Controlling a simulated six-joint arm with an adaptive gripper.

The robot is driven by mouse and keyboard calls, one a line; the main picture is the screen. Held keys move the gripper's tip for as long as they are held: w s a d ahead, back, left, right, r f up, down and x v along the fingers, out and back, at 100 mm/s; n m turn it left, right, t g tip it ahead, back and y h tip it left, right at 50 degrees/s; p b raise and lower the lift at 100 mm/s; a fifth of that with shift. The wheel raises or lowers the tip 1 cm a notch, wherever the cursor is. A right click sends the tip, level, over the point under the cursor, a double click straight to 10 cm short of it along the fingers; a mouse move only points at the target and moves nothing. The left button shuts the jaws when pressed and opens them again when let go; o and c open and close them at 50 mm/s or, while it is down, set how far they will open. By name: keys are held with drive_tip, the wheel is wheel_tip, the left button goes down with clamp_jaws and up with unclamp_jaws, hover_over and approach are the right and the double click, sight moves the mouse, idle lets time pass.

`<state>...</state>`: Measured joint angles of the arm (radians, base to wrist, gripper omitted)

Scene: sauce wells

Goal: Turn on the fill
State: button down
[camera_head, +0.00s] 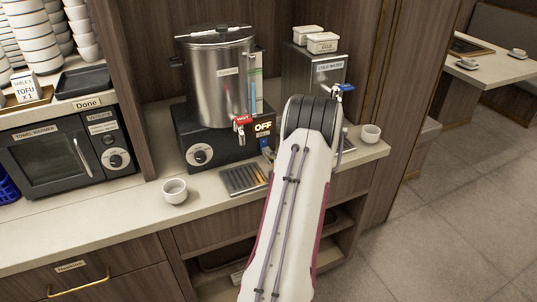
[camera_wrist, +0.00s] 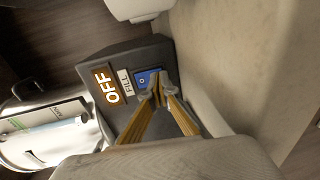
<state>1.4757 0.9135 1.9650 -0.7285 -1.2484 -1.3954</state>
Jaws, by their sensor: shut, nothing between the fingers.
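The fill switch (camera_wrist: 142,79) is a small blue rocker beside the white FILL label (camera_wrist: 125,82), on the dark base of the steel urn. A sign (camera_wrist: 106,86) next to it reads OFF; it also shows in the head view (camera_head: 263,126). My gripper (camera_wrist: 160,88) is shut and empty, its fingertips together over one edge of the switch. They partly cover it, and I cannot tell whether they touch it. In the head view my arm hides most of the gripper.
The steel urn (camera_head: 221,85) has a red-handled tap (camera_head: 242,121) near the sign. A cold water dispenser (camera_head: 312,72) stands at right. White cups (camera_head: 174,191) (camera_head: 370,133) and a drip grate (camera_head: 243,179) are on the counter. The counter's front left is mostly clear.

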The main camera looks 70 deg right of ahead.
drive_tip(key=shift+w+d+f, duration=0.15)
drive_tip(key=shift+w+d, duration=0.1)
drive_tip(key=shift+s+a, duration=0.1)
drive_tip(key=f+v, duration=0.3)
drive_tip(key=v, duration=1)
drive_tip(key=shift+s+a, duration=0.25)
drive_tip(key=shift+a, duration=0.05)
drive_tip(key=shift+f, duration=0.1)
idle(0.4)
